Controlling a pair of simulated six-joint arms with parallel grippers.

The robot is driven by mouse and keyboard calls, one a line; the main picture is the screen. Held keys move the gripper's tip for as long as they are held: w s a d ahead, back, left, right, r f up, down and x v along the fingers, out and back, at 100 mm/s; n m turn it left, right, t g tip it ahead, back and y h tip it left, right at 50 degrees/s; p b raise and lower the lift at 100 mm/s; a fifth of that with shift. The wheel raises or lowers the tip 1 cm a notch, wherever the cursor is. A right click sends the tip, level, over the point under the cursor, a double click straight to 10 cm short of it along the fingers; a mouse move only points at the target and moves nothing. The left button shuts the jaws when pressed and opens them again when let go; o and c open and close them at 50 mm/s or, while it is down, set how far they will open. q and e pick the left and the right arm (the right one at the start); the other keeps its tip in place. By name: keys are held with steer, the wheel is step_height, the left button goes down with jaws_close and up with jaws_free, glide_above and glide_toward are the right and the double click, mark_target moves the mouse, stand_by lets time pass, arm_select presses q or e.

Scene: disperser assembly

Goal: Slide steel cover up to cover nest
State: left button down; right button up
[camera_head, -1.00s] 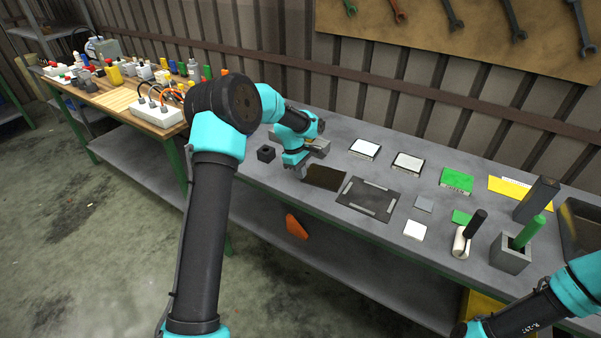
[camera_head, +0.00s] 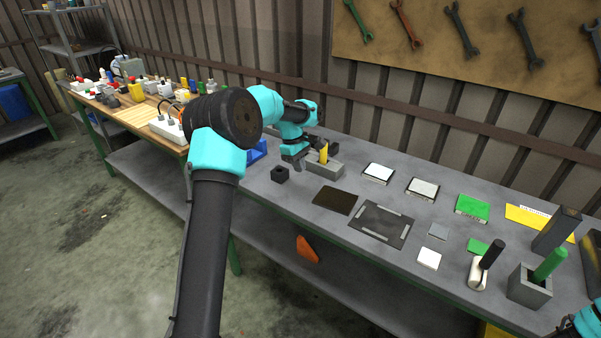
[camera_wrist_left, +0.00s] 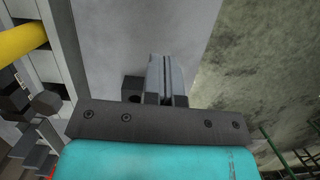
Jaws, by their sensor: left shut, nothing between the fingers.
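My left gripper (camera_head: 299,163) is shut and empty, above the back left part of the grey bench; its closed fingers also show in the left wrist view (camera_wrist_left: 166,80). A dark brown plate (camera_head: 335,201) lies flat in front of it, apart from the fingers. To the right of that plate is a dark fixture plate (camera_head: 380,223) with light strips along its edges, which looks like the nest. I cannot tell for sure which part is the steel cover. My right gripper is out of view; only a bit of that arm shows at the lower right.
A grey block with a yellow piece (camera_head: 326,167) stands right of my left gripper, and a small black block (camera_head: 280,174) stands left of the brown plate. White-topped trays (camera_head: 378,173), green boards (camera_head: 472,208) and a grey holder (camera_head: 529,287) occupy the right side.

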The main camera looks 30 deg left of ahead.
mark_target(314, 196)
arm_select(q)
steer(key=w+m, duration=0.2)
steer(key=w+a+m+g, duration=0.1)
steer(key=w+m, duration=0.1)
steer(key=shift+w, duration=0.4)
steer(key=shift+f, duration=0.1)
steer(key=x, duration=0.9)
steer(key=shift+s+a+f, duration=0.1)
steer(key=shift+s+f, duration=0.05)
steer(key=shift+f, duration=0.25)
steer(key=d, duration=0.1)
steer(key=s+d, duration=0.1)
steer(key=shift+s+d+f, duration=0.1)
steer(key=shift+d, duration=0.25)
steer(key=shift+s+d, duration=0.25)
steer(key=shift+d, duration=0.25)
